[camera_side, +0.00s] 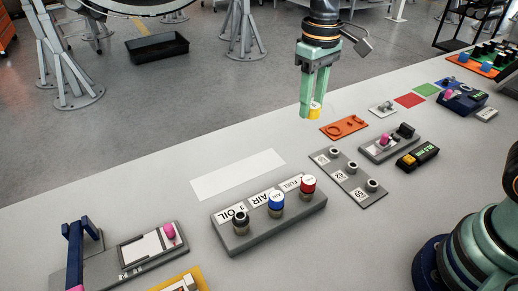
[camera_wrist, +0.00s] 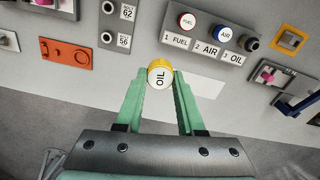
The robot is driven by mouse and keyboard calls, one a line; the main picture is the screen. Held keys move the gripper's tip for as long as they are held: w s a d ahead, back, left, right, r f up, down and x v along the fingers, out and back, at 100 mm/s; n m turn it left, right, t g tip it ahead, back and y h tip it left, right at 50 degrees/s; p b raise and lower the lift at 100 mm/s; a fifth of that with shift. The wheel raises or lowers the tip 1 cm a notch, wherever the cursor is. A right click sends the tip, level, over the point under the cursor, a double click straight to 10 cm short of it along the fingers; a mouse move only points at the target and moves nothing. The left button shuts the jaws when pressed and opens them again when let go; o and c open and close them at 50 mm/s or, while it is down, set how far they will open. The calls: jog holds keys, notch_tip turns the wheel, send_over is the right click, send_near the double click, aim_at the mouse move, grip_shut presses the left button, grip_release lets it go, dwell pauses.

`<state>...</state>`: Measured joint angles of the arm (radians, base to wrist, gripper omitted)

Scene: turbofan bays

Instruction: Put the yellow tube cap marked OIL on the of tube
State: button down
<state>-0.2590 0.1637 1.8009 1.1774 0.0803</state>
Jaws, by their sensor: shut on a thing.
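My gripper (camera_side: 313,108) is shut on the yellow tube cap (camera_side: 315,112) and holds it in the air above the table's far side. In the wrist view the cap (camera_wrist: 160,74) sits between the green fingertips, its white face reading OIL. The grey tube block (camera_side: 268,224) stands to the left and nearer in the side view. Its tube labelled OIL (camera_side: 240,219) has a bare dark top. The AIR tube bears a blue cap (camera_side: 276,201) and the FUEL tube a red cap (camera_side: 308,185). The wrist view shows the bare OIL tube (camera_wrist: 249,43) at the upper right.
A white strip (camera_side: 238,174) lies behind the tube block. A grey plate with several round fittings (camera_side: 348,177) and an orange tray (camera_side: 344,127) lie to the right. A blue clamp fixture (camera_side: 76,247) stands at the lower left. Table around the strip is clear.

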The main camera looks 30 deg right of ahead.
jog(key=s+a+f+n, duration=0.2)
jog(key=a+f, duration=0.1)
jog(key=a, duration=0.9)
jog(key=n, duration=0.2)
send_near(239, 215)
jog(key=shift+f, duration=2.75)
jog(key=shift+f, duration=1.25)
jog(key=shift+c, duration=0.2)
grip_release()
jog(key=shift+r, duration=0.1)
jog(key=shift+r, duration=3.45)
